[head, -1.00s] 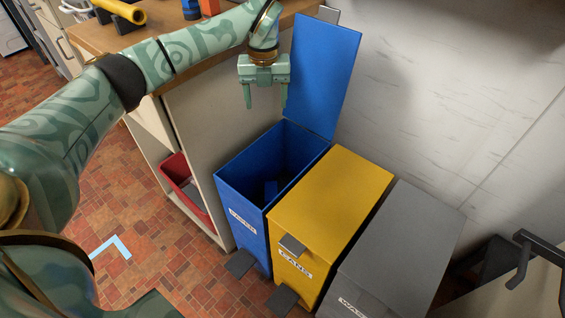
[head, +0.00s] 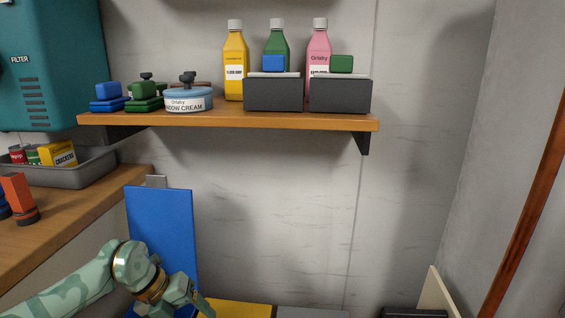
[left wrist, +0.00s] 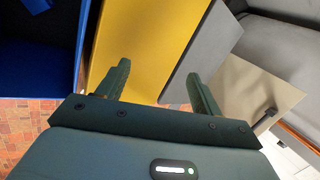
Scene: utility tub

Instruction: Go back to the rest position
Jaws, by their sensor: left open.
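My left gripper (head: 188,304) is at the bottom left of the head view, in front of the raised blue bin lid (head: 162,228); its fingertips are partly cut off there. In the left wrist view its two fingers (left wrist: 157,75) are apart with nothing between them. They hang over the yellow bin (left wrist: 147,40) and its edge with the grey bin (left wrist: 208,50). The open blue bin (left wrist: 35,62) is to the left. My right gripper is in neither view.
A wall shelf (head: 230,119) holds bottles, a tin, dark boxes and small blue and green items. A wooden counter (head: 75,222) at left carries a grey tray (head: 90,168) of groceries. A teal box (head: 50,65) is at upper left. The wall between shelf and bins is bare.

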